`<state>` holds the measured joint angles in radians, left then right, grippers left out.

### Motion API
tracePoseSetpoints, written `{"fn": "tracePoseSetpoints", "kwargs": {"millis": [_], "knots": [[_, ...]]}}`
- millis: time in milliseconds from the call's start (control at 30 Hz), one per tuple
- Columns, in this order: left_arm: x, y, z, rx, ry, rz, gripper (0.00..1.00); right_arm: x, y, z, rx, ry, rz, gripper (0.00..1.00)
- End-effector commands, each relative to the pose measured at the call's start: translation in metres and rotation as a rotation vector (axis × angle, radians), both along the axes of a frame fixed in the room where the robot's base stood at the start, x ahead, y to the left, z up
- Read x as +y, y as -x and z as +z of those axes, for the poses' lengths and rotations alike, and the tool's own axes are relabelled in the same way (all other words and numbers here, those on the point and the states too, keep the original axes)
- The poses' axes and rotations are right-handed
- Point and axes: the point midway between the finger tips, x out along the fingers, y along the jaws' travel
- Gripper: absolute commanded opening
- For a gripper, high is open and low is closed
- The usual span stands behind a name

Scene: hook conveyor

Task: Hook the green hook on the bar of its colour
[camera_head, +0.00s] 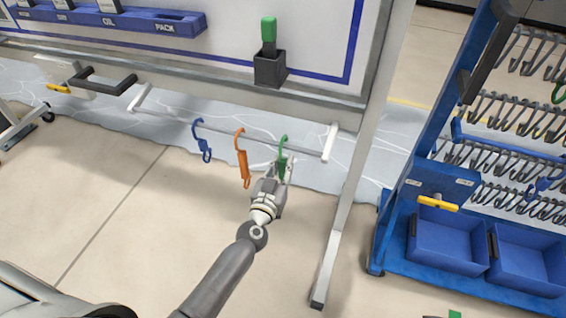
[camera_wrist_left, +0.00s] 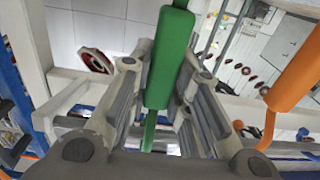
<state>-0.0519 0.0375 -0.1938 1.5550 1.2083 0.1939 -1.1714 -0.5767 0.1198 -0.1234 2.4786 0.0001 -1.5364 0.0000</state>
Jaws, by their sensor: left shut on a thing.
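The green hook (camera_head: 283,157) is upright at the right end of a row of hooks on a thin grey rail (camera_head: 220,130) below the whiteboard. Its curved top is at the rail; I cannot tell whether it bears on it. My left gripper (camera_head: 276,171) is shut on the green hook's handle. In the left wrist view the green handle (camera_wrist_left: 170,60) sits between both fingers (camera_wrist_left: 158,105). A small green part (camera_head: 557,92) shows among the hooks on the blue rack, at the right edge. I cannot make out a green bar. My right gripper is out of view.
A blue hook (camera_head: 203,142) and an orange hook (camera_head: 242,162) hang to the left. The orange one also shows in the left wrist view (camera_wrist_left: 295,80). A white post (camera_head: 358,180) stands between the rail and the blue rack (camera_head: 400,215) with bins (camera_head: 447,240).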

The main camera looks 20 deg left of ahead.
Motion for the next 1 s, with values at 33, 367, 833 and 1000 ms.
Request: {"fn": "tracePoseSetpoints", "kwargs": {"millis": [33, 367, 833, 1000], "knots": [[0.0, 0.0, 0.002, 0.0, -0.001, 0.0, 0.0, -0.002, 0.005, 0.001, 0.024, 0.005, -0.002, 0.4], [0.0, 0.003, 0.017, -0.001, 0.001, -0.001, 0.0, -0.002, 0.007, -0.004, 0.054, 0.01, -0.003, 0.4], [0.0, 0.03, 0.022, 0.0, 0.001, -0.001, 0.0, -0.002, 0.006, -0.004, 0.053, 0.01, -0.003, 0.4], [0.0, 0.042, 0.023, 0.0, 0.001, -0.001, 0.0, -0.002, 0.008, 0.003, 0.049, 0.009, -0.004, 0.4]]}}
